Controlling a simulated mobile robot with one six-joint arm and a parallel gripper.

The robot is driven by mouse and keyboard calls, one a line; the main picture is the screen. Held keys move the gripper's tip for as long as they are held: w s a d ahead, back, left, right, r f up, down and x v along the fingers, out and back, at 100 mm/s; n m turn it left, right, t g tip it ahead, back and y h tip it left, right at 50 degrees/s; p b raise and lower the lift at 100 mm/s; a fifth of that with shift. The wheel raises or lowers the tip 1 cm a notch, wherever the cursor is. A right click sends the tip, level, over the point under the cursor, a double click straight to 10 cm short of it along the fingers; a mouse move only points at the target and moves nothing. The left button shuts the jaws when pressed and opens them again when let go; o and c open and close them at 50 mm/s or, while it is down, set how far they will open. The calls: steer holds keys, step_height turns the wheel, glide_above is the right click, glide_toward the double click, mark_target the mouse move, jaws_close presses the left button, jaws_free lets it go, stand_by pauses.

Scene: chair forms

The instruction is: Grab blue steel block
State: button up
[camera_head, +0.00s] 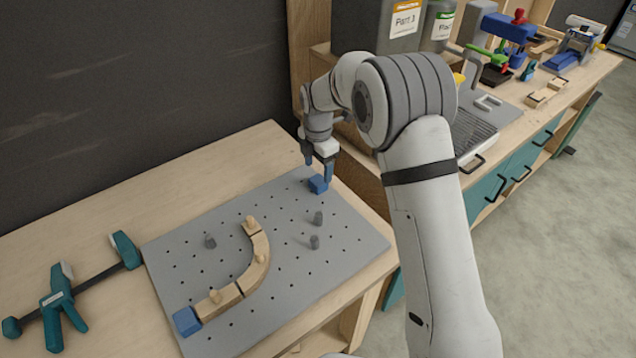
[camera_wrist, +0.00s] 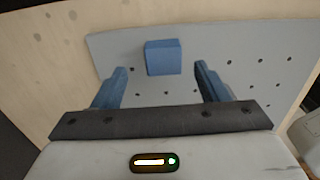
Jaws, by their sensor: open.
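A blue block (camera_head: 317,184) sits on the far corner of the grey perforated plate, under my gripper (camera_head: 318,172) in the head view. In the wrist view the blue block (camera_wrist: 163,57) lies ahead of my gripper (camera_wrist: 160,75), roughly centred between the two blue fingers and a little beyond their tips. The fingers are apart with nothing held. A second blue block (camera_head: 187,321) sits at the near left corner of the plate, touching the end of a curved wooden strip.
The grey plate (camera_head: 350,262) carries a curved wooden form (camera_head: 262,272) and grey pegs (camera_head: 314,241). A teal clamp (camera_head: 62,305) lies at the left. A dark wall stands behind the table. A second bench with tools (camera_head: 545,90) is at upper right.

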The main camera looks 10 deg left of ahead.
mark_target(318, 179)
steer(key=f, duration=0.1)
steer(key=f+p, duration=0.1)
steer(key=f, duration=0.3)
steer(key=shift+s+d+f+p, duration=0.1)
steer(key=shift+s+p, duration=0.15)
steer(key=shift+p, duration=0.1)
steer(key=shift+c, duration=0.2)
steer(key=c, duration=1.2)
steer(key=shift+c, duration=0.8)
steer(key=shift+r, duration=0.2)
